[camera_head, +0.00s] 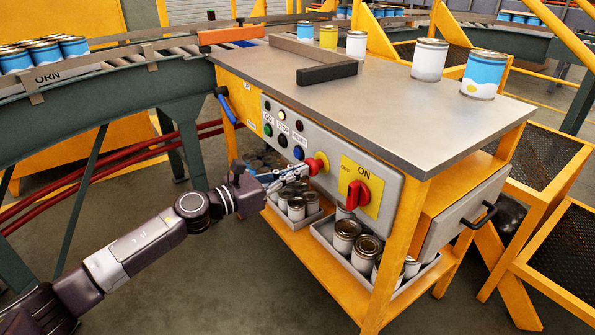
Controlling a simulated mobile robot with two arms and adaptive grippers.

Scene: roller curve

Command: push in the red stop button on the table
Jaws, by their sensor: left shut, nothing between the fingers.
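The red stop button (313,166) sits on a round yellow base (322,161) on the grey control panel at the table's front side. My left gripper (303,170) is shut and empty, with its fingertips right at the button's left side. I cannot tell whether they touch it, or whether the button is pushed in. The table (420,110) has a grey metal top and a yellow frame. My right gripper is not in view.
A red rotary switch (357,194) on a yellow ON/OFF plate is right of the button. Small coloured buttons (283,140) are to its left. Trays of cans (366,247) stand on the shelf below. A roller conveyor (100,75) runs at the left. Cans (484,74) stand on the tabletop.

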